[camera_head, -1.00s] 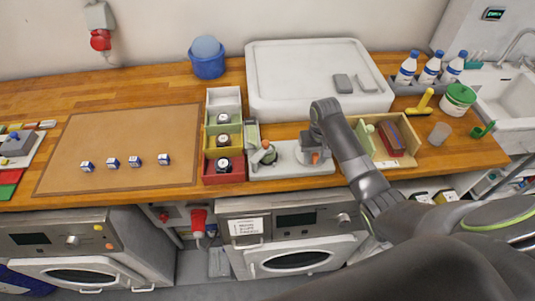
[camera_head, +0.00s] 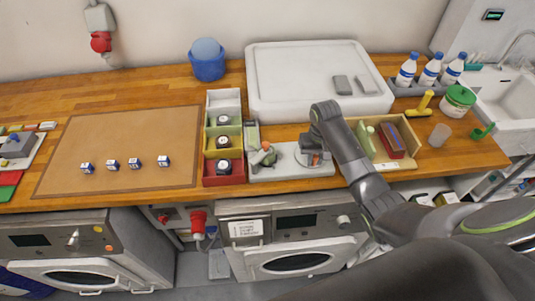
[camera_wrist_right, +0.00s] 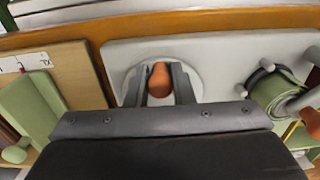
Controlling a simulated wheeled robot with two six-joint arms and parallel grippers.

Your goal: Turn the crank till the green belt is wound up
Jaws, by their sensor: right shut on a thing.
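A grey winder plate (camera_head: 288,172) lies on the counter, with a roll of green belt (camera_head: 262,157) at its left end. The roll also shows at the right of the right wrist view (camera_wrist_right: 278,94). At the plate's other end is a round crank disc with an upright orange-brown knob (camera_wrist_right: 160,80). My right gripper (camera_head: 318,152) is over that end, its two fingers on either side of the knob and shut on it. In the head view the gripper hides much of the crank. My left gripper is in neither view.
Left of the winder stands a column of bins, the red one (camera_head: 223,180) nearest. A wooden tray (camera_head: 400,164) with a green and a red item is close on the right. The brown mat (camera_head: 120,140) is mostly free.

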